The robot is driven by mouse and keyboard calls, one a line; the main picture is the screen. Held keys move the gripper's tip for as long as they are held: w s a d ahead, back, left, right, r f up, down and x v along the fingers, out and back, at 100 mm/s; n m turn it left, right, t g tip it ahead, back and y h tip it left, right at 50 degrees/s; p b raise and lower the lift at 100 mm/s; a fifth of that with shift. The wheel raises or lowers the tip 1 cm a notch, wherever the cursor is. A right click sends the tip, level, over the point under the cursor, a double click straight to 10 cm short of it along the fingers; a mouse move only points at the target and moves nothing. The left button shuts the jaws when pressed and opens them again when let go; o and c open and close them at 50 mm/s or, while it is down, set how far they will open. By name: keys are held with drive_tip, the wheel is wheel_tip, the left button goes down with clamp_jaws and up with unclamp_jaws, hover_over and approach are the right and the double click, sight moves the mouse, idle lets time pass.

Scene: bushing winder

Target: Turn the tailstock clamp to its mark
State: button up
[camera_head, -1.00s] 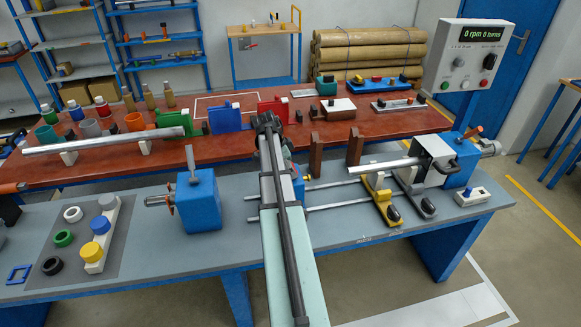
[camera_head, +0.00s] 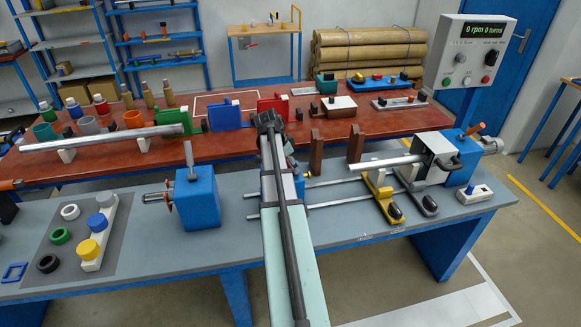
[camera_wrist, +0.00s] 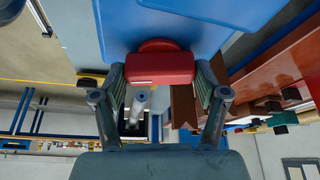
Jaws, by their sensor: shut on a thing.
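The tailstock clamp is a red block-shaped handle (camera_wrist: 160,67) on a round red hub, against a blue body (camera_wrist: 180,25) in the wrist view. My gripper (camera_wrist: 161,80) has one finger at each end of the red handle and is shut on it. In the head view my arm covers the gripper and the handle. Only a blue edge of the tailstock (camera_head: 299,186) and its brass-coloured tip (camera_head: 308,175) show just right of my arm, above the rails. I cannot make out the clamp's mark in either view.
Two rails (camera_head: 345,196) run right to the headstock (camera_head: 434,158). Yellow (camera_head: 379,190) and grey supports stand near it. A blue block with a lever (camera_head: 197,200) stands left of my arm.

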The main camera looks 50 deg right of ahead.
drive_tip(key=n+b, duration=0.1)
drive_tip(key=n, duration=0.1)
drive_tip(key=n+t, duration=0.1)
drive_tip(key=shift+s+a+f+n+b, duration=0.1)
drive_tip(key=shift+s+f+n+b, duration=0.1)
drive_tip(key=shift+n+b, duration=0.2)
drive_tip(key=n+t, duration=0.1)
drive_tip(key=n, duration=0.2)
drive_tip(key=shift+s+r+n+t+b, duration=0.1)
drive_tip(key=shift+n+t+b, duration=0.2)
drive_tip(key=shift+t+b, duration=0.1)
drive_tip(key=n+t, duration=0.1)
drive_tip(key=n, duration=0.2)
drive_tip(key=shift+n, duration=0.3)
drive_tip(key=shift+n+t+y+b, duration=0.35)
drive_tip(key=shift+n+t+y, duration=0.35)
drive_tip(key=shift+n, duration=1.1)
drive_tip(key=o, duration=1.2)
drive_tip(key=shift+c, duration=0.2)
drive_tip(key=shift+r, duration=0.1)
